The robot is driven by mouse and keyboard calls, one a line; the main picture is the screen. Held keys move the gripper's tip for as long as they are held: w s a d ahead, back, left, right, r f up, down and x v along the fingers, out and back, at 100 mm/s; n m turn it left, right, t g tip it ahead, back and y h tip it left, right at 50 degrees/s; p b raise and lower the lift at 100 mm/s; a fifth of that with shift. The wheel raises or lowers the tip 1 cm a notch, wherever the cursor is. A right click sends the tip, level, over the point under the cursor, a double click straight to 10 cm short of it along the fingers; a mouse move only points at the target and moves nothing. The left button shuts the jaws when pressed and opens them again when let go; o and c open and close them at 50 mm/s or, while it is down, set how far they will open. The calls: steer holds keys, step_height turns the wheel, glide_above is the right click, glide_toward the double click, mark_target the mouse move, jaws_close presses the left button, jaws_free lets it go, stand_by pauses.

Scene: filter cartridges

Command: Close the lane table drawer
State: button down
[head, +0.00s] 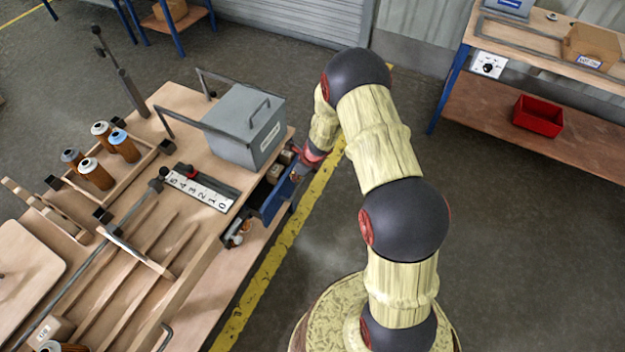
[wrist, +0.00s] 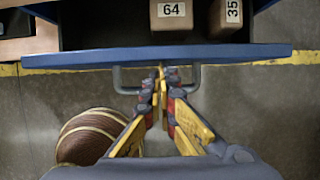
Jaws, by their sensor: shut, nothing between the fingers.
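The lane table drawer stands open, its blue front panel (wrist: 80,58) spanning the wrist view. In the head view the blue drawer (head: 277,199) sticks out from the table's right side. A grey bar handle (wrist: 118,80) is on the front's outer face. My gripper (wrist: 160,80) is shut and empty, its fingertips at the middle of the handle, close to the front panel. I cannot tell whether they touch it. Inside the drawer lie a box marked 64 (wrist: 171,14) and a box marked 35 (wrist: 230,18). In the head view my arm's end is beside the drawer, fingertips not clear.
The wooden lane table (head: 180,100) holds a grey lidded bin (head: 245,125), a number scale (head: 200,188) and a rack of orange-brown cartridges (head: 96,174). A yellow floor line (head: 275,262) runs beside the table. A shelf with a red bin (head: 538,116) stands at the right.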

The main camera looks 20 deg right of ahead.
steer(key=shift+w+a+p, duration=0.7)
steer(key=shift+w+a, duration=0.25)
steer(key=shift+w, duration=0.3)
steer(key=shift+w+a+p, duration=0.65)
steer(key=shift+w+a, duration=0.3)
steer(key=shift+w, duration=0.25)
